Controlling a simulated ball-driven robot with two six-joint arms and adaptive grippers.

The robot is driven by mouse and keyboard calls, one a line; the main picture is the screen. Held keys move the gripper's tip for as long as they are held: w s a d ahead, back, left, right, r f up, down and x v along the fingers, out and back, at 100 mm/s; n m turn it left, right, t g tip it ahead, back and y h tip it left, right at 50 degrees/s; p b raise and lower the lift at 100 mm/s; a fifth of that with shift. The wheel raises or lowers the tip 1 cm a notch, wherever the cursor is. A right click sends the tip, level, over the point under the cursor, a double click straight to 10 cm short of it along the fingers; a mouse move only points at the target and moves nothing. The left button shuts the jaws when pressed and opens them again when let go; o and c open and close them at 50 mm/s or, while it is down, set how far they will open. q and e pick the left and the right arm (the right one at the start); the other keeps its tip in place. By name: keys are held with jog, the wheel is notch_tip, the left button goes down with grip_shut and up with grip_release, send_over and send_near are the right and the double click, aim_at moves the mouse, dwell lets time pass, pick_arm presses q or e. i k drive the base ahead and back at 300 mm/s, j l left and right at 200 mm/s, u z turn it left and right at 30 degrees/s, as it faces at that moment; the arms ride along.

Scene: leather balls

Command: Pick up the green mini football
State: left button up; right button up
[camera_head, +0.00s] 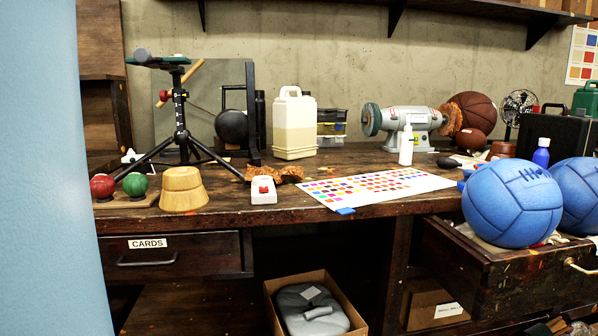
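A small green ball (136,184), the only green ball I see, sits at the left front of the wooden workbench (230,205). It rests on a small wooden board (125,203) beside a similar red ball (103,187). Its surface detail is too small to tell whether it is patterned like a football. Neither of my grippers is in view.
A wooden block form (183,190) stands just right of the green ball, with a black tripod (181,120) behind. Large blue balls (512,203) sit at an open drawer (490,280) on the right. A pale blue surface (45,170) blocks the left edge.

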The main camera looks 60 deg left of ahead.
aim_at(136, 185)
jog(key=u, duration=2.95)
